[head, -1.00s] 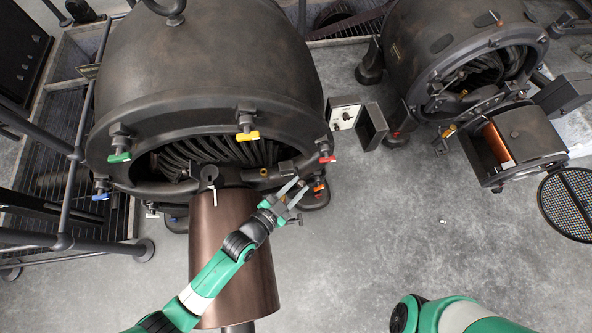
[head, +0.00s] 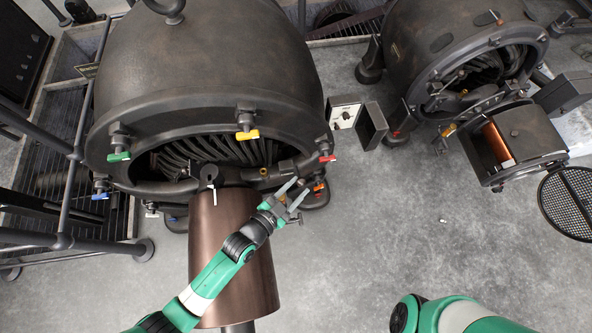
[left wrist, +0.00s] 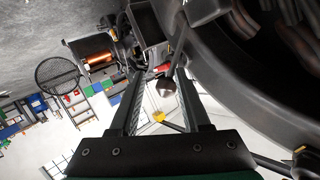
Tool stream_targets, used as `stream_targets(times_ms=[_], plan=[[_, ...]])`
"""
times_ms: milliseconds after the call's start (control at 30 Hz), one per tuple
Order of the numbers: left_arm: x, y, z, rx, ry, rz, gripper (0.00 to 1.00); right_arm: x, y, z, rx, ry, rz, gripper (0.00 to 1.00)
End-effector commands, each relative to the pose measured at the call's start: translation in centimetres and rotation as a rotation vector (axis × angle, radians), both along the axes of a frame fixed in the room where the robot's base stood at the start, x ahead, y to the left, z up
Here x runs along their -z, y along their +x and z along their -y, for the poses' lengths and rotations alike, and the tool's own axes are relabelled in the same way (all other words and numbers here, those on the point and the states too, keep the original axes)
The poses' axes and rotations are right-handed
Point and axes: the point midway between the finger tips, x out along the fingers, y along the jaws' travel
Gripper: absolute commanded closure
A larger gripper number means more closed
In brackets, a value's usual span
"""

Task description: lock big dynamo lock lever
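The big dynamo (head: 205,60) stands at the left of the head view. Small coloured levers sit around its front ring: green (head: 119,157), yellow (head: 247,135), red (head: 327,159), blue (head: 100,196) and orange (head: 319,187). A pale lever (head: 209,190) stands above the brown cylinder. My left gripper (head: 299,189) is open at the ring's lower right, close to the orange lever. In the left wrist view, a dark rounded knob (left wrist: 167,88) shows between its spread fingers; I cannot tell whether they touch it. My right gripper is out of view.
The brown cylinder (head: 232,270) lies under my left arm. A smaller dynamo (head: 425,50) with a copper coil box (head: 530,140) stands at the right. Railings (head: 65,200) flank the left. Grey floor (head: 390,230) is open in the middle.

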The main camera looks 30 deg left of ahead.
Motion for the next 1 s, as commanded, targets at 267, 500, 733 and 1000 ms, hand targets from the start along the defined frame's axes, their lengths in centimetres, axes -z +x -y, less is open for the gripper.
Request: stream_targets(times_ms=[267,500,733,1000], plan=[[-3.1,0.0,0.0,0.0,0.0,0.003,0.54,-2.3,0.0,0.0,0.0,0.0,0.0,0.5],[-7.5,-3.1,0.8,0.006,0.003,-0.001,0.54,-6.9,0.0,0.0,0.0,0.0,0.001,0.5],[-9.9,-7.4,2.0,0.008,0.004,0.001,0.54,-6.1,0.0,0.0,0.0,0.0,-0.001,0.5],[-12.3,-12.4,3.5,0.01,0.002,-0.001,0.54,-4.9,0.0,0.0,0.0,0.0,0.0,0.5]])
